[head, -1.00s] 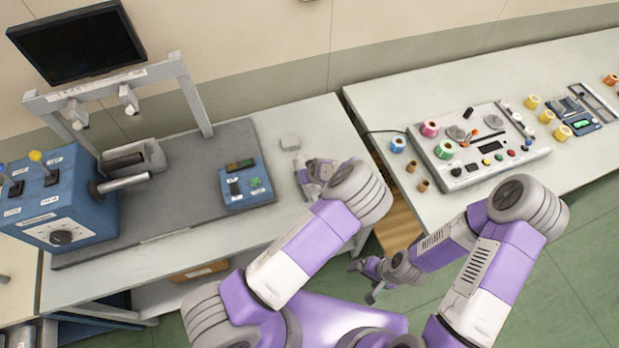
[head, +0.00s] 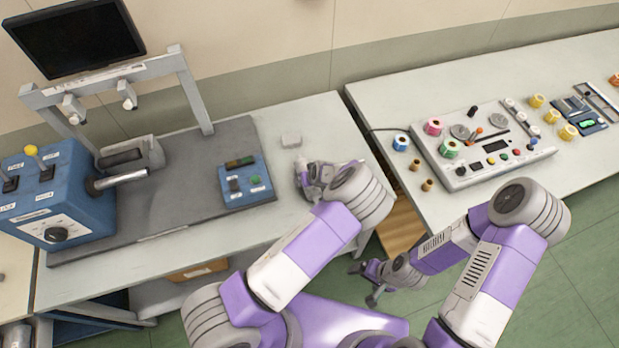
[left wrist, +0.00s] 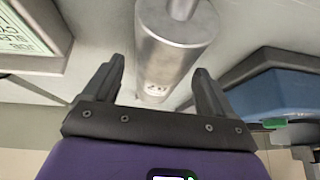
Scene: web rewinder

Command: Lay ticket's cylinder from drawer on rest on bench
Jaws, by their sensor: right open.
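A grey metal cylinder (left wrist: 172,45) with a narrower end shaft and a small label stands large in the left wrist view. It lies between the spread fingers of my left gripper (left wrist: 158,68), with gaps visible at both sides. In the head view my left gripper (head: 308,182) is over the front right part of the left bench (head: 330,125), partly hidden by my arm. My right gripper (head: 366,282) is open and low, near the wooden drawer (head: 402,228) between the benches. A grey cradle-like block (head: 135,157) sits beside the blue machine; I cannot tell if it is the rest.
The blue control machine (head: 55,205) and a grey frame (head: 110,78) stand on the left bench. The right bench holds a panel (head: 480,150) and several coloured spools.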

